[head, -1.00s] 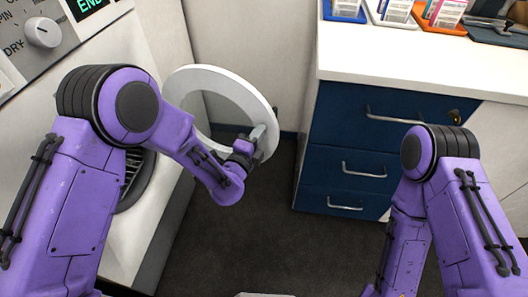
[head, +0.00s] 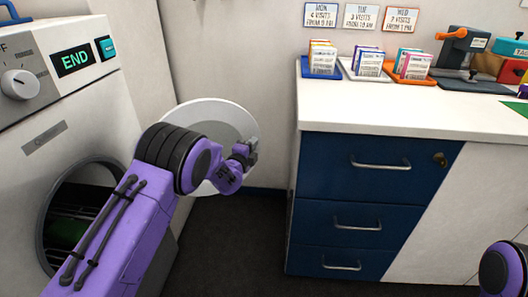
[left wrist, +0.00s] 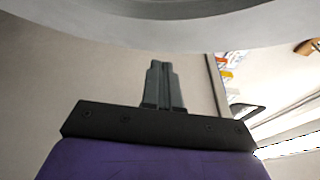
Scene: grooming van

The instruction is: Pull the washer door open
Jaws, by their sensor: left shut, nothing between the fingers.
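The washer (head: 45,150) stands at the left in the head view. Its white round door (head: 190,112) is swung wide open, and the dark round opening (head: 62,225) shows behind my left arm, with something green inside. My left gripper (head: 250,150) is at the door's right edge. In the left wrist view the left fingers (left wrist: 163,82) are together with nothing between them, and the door's grey curved rim (left wrist: 160,32) passes just beyond their tips. Whether they touch it I cannot tell. My right gripper is out of view.
A blue drawer cabinet (head: 375,170) with a white counter (head: 390,117) stands at the right. Card holders (head: 320,68) and a tool stand (head: 460,50) are on the counter. Dark floor (head: 235,240) lies free between washer and cabinet. The washer's display (head: 73,60) reads END.

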